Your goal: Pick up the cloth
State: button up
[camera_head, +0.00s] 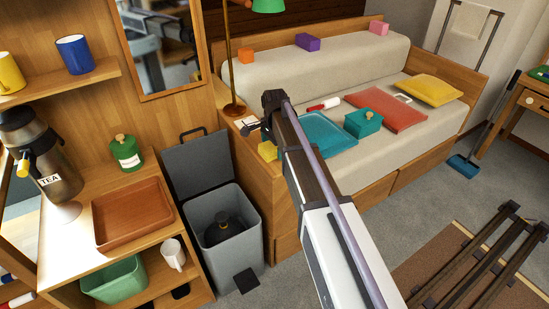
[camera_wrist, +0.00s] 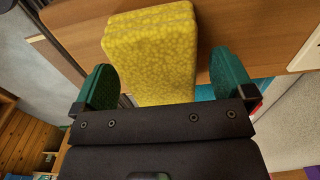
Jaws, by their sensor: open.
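A yellow, mottled, layered block that looks like the folded cloth (camera_wrist: 152,50) fills the upper middle of the wrist view. In the head view a small part of it (camera_head: 267,150) shows on the wooden ledge at the sofa's near end, partly hidden by my arm. My gripper (camera_wrist: 165,80) is open, with one green finger to the left of the cloth and one to the right. Gaps show between the fingers and the cloth. Nothing is held. I cannot tell how far the fingertips are above the ledge.
A brass lamp (camera_head: 233,75) stands on the ledge close behind my gripper. A teal cushion (camera_head: 325,133), a teal box (camera_head: 363,123) and a red-and-white roller-like thing (camera_head: 323,105) lie on the sofa. A grey open bin (camera_head: 222,255) stands left of the ledge. A pale cloth (camera_head: 468,22) hangs on a rack.

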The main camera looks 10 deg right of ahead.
jog(key=shift+f, duration=0.25)
jog(key=shift+c, duration=0.2)
jog(key=c, duration=1)
